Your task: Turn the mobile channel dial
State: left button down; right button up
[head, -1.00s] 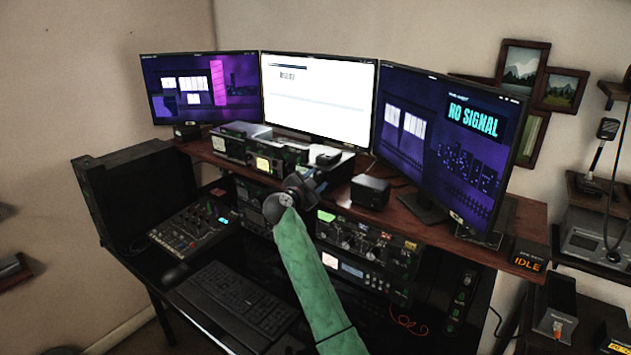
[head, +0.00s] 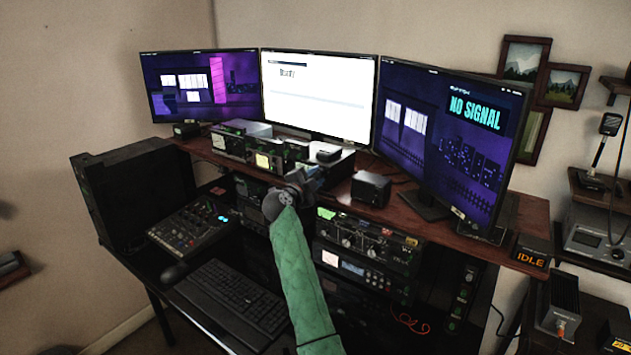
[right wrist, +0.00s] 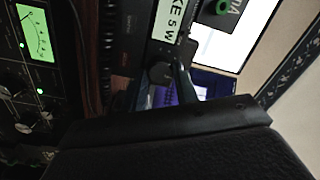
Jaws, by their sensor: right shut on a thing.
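My right gripper (head: 311,179), at the end of the green-sleeved arm, is at the front edge of the wooden shelf, by the small radio units on it. In the right wrist view a dark round knob (right wrist: 160,73) sits on a dark panel beside a white label, against the blue-grey gripper finger (right wrist: 184,82). The gripper is shut on this knob, which appears to be the mobile channel dial. The knob's markings cannot be read. In the head view the knob is hidden by the gripper. My left gripper is not in view.
A wooden shelf (head: 455,230) carries three monitors, including a white middle screen (head: 318,95), and a black box (head: 370,190). Rack radios (head: 365,240) stand close below my right gripper. A keyboard (head: 232,302) and mixer (head: 192,228) lie on the desk at the left.

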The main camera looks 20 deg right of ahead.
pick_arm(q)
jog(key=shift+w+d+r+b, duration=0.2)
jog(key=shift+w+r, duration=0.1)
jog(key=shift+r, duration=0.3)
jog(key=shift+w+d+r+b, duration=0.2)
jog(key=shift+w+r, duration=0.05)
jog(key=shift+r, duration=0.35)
pick_arm(e)
jog(key=shift+m, duration=1)
jog(key=o, duration=1)
jog(key=shift+c, duration=0.2)
